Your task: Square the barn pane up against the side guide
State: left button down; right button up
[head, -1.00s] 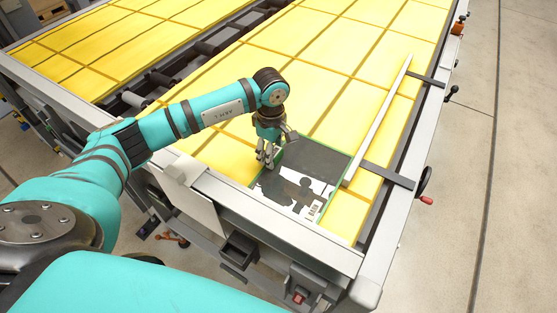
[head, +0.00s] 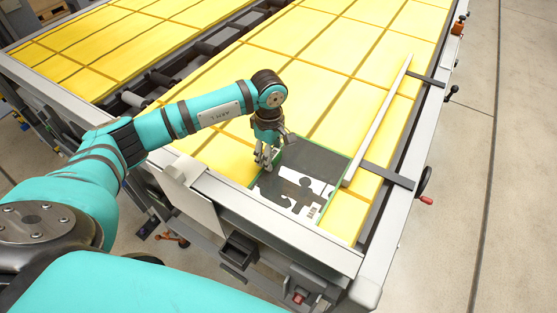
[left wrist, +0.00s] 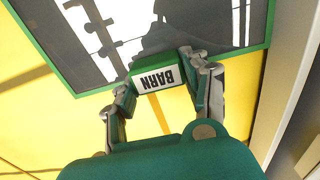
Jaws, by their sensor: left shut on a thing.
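The barn pane (head: 318,162) is a dark, glossy sheet with a green edge, lying flat on the yellow bed at its near end. The side guide (head: 381,115) is a long pale bar to its right. The pane's right edge is close to the guide's near end; I cannot tell whether they touch. The block sits at the pane's green rim (left wrist: 112,84) in the left wrist view. My right gripper is not in view.
Dark brackets (head: 388,174) cross from the guide to the table's right rail. A pale raised rim (head: 290,222) bounds the near end. A crank wheel (head: 423,181) sticks out at the right. The yellow bed (head: 320,75) beyond the pane is clear.

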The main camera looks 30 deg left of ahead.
pick_arm(q)
jog(key=c, duration=0.5)
grip_release()
jog(key=shift+s, duration=0.1)
jog(key=shift+c, duration=0.2)
notch_tip(320, 180, up, 12)
